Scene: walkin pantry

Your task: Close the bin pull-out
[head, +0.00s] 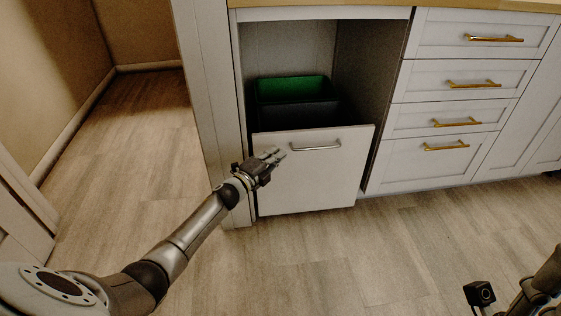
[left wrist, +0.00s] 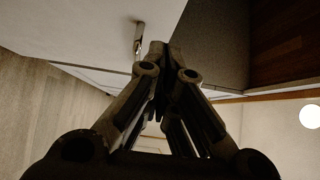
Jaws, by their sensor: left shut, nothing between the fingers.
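The bin pull-out (head: 315,180) is a white front panel with a silver bar handle (head: 316,146). It stands out from the cabinet opening, with a dark bin and a green-lined bin (head: 292,90) behind it. My left gripper (head: 281,155) is shut and empty, in front of the panel's upper left, close to the handle's left end. I cannot tell whether it touches the panel. In the left wrist view the gripper's fingertips (left wrist: 160,50) are together, and the handle (left wrist: 139,37) shows just beyond them. My right gripper (head: 480,294) is at the lower right, its fingers unclear.
Closed drawers (head: 455,80) with gold handles stand to the right of the opening. A white cabinet side panel (head: 205,80) is to the left, beside an open doorway. The wood floor (head: 350,260) in front of the pull-out is clear.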

